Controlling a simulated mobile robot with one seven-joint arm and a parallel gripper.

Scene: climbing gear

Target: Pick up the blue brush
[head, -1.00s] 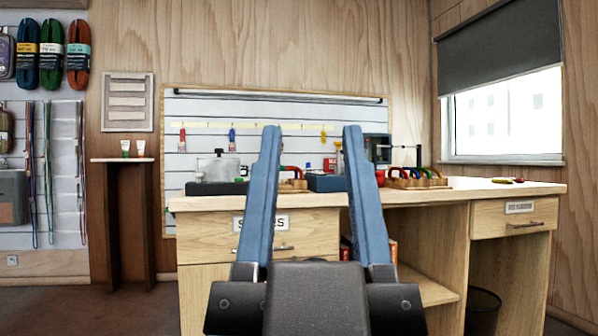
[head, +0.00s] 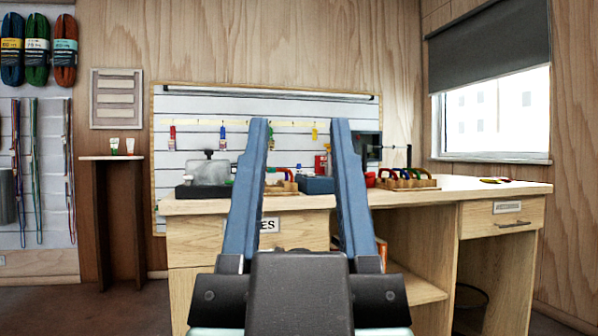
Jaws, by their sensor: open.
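A small blue item (head: 223,135) hangs on the white slatted board (head: 190,107) above the desk, left of my gripper. It may be the blue brush, but it is too small to tell for sure. A similar red item (head: 172,137) and yellow item (head: 314,132) hang in the same row. My gripper (head: 299,122) is raised in front of the desk, its two blue fingers spread apart with nothing between them. The fingers cover part of the board and desk.
The wooden desk (head: 455,192) holds a grey device (head: 209,172), a blue box (head: 317,185) and a wooden rack of coloured carabiners (head: 410,184). A narrow shelf stand (head: 112,158) is at the left. The desk's right top is mostly clear.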

